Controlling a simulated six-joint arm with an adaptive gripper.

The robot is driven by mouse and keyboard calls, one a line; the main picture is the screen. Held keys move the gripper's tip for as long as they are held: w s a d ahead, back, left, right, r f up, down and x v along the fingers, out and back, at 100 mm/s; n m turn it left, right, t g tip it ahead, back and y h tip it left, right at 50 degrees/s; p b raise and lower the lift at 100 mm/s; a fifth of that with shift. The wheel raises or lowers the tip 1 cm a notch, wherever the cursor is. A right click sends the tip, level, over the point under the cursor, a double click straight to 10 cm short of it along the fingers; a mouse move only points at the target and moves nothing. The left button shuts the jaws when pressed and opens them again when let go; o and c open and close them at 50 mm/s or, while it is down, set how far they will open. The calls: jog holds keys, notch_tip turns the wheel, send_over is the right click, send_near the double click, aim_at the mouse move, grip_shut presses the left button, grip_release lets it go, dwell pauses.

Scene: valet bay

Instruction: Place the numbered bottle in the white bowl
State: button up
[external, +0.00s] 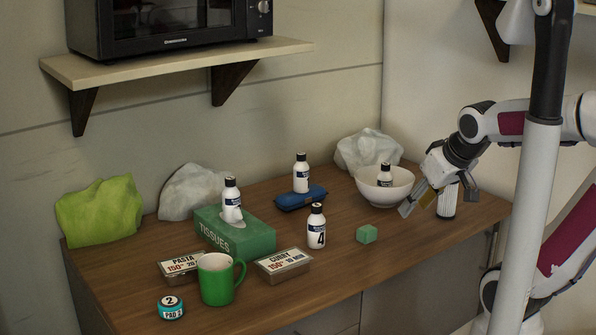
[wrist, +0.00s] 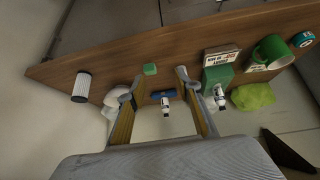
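The numbered bottle (external: 316,228), white with a black cap and a large 4, stands upright on the wooden table in the external view. I cannot pick it out in the wrist view. The white bowl (external: 388,198) is at the back right, with another dark-capped white bottle (external: 385,177) inside. My gripper (external: 437,203) is just right of the bowl, tilted, its fingers spread and empty. In the wrist view the open fingers (wrist: 160,105) frame a bottle (wrist: 165,103) by the blue case (wrist: 157,94), which lies well beyond them.
A ribbed white cylinder (external: 447,204) stands close by my gripper. A green cube (external: 367,234) lies right of the numbered bottle. More bottles stand on the tissue box (external: 252,237) and the blue case (external: 298,201). Tins, a green mug (external: 217,281) and bags crowd the left; the front right is clear.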

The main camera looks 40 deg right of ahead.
jog(key=s+a+g, duration=0.1)
jog(key=s+a, duration=0.1)
jog(key=s, duration=0.4)
jog(key=shift+s+a+f+n+y, duration=0.25)
jog(key=shift+s+a+n+y, duration=0.05)
jog(key=shift+s+a+y, duration=0.1)
